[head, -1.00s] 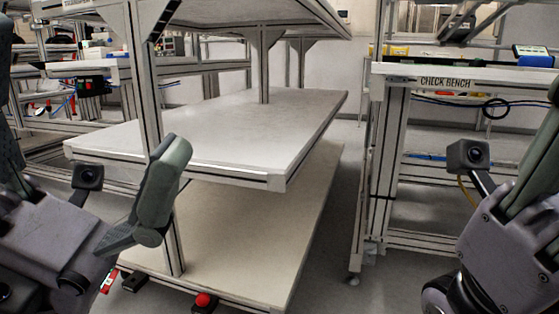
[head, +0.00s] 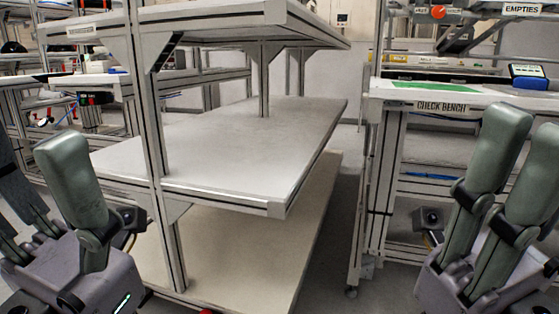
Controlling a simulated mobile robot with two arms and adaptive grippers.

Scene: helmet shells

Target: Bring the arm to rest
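My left gripper (head: 34,158) is at the left edge of the head view, with its fingers pointing up and spread apart. Nothing is between them, and the far finger is partly cut off by the frame. My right gripper (head: 527,135) is at the right edge, also pointing up, with its two fingers apart and nothing between them. It stands in front of the check bench. Neither gripper is seen touching anything.
An empty shelf rack (head: 240,160) with several levels fills the middle. The check bench (head: 385,87) stands at the right, carrying a green mat (head: 440,86) and a small screen device (head: 528,76). A floor gap (head: 335,240) lies between rack and bench.

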